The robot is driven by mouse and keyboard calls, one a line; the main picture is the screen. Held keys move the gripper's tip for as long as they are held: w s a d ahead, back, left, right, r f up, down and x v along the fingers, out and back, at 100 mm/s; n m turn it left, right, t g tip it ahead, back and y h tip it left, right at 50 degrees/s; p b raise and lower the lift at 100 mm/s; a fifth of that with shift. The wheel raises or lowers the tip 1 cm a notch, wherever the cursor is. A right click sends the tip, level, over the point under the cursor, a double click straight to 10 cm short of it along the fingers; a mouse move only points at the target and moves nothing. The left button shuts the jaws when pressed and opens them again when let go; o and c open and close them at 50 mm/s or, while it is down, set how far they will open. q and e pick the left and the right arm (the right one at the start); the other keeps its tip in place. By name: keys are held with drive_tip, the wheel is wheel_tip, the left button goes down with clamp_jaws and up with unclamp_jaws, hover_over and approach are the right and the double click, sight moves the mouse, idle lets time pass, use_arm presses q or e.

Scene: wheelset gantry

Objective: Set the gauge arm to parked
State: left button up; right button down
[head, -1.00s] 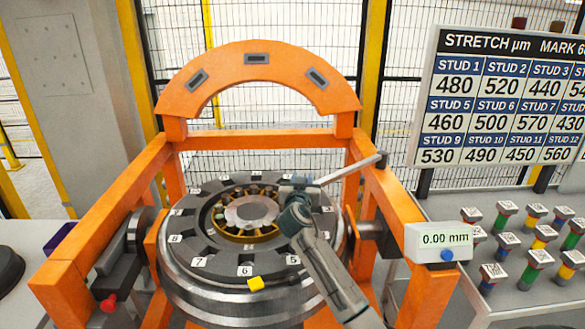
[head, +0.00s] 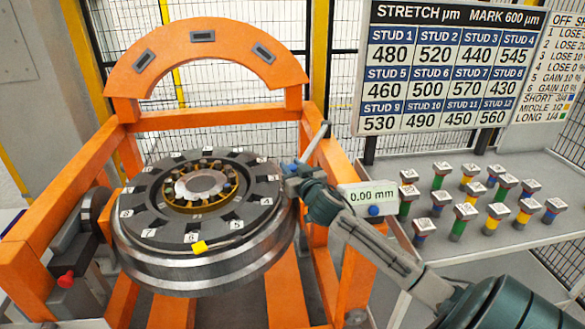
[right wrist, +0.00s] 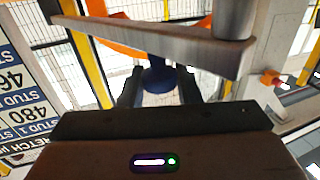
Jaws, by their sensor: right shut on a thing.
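The gauge arm (head: 314,145) is a grey bar running from its post at the gantry's right side to the wheel's right edge. Its blue knob (right wrist: 158,76) hangs below the bar in the right wrist view. My right gripper (head: 290,178) is shut on this knob, with a dark finger on each side. The bar also crosses the top of the right wrist view (right wrist: 150,40). The dark round wheelset (head: 165,235) sits left of my gripper, with numbered places on its ring. My gripper hides the bar's near end in the head view. My left gripper is out of view.
An orange gantry frame (head: 215,122) surrounds the wheelset. A 0.00 mm readout (head: 373,195) stands close beside my right arm. A grey bench (head: 490,245) at right carries several colour-banded studs.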

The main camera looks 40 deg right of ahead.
drive_tip(key=shift+f, duration=0.1)
drive_tip(key=c, duration=1.1)
unclamp_jaws()
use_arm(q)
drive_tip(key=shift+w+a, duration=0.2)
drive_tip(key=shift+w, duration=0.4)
use_arm(e)
drive_tip(key=shift+w, duration=0.1)
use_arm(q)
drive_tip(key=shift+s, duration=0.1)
use_arm(e)
drive_tip(key=shift+s, duration=0.25)
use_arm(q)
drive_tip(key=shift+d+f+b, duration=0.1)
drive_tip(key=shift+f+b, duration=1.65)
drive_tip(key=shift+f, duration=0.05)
use_arm(e)
drive_tip(key=v, duration=1)
drive_tip(key=shift+s, duration=0.2)
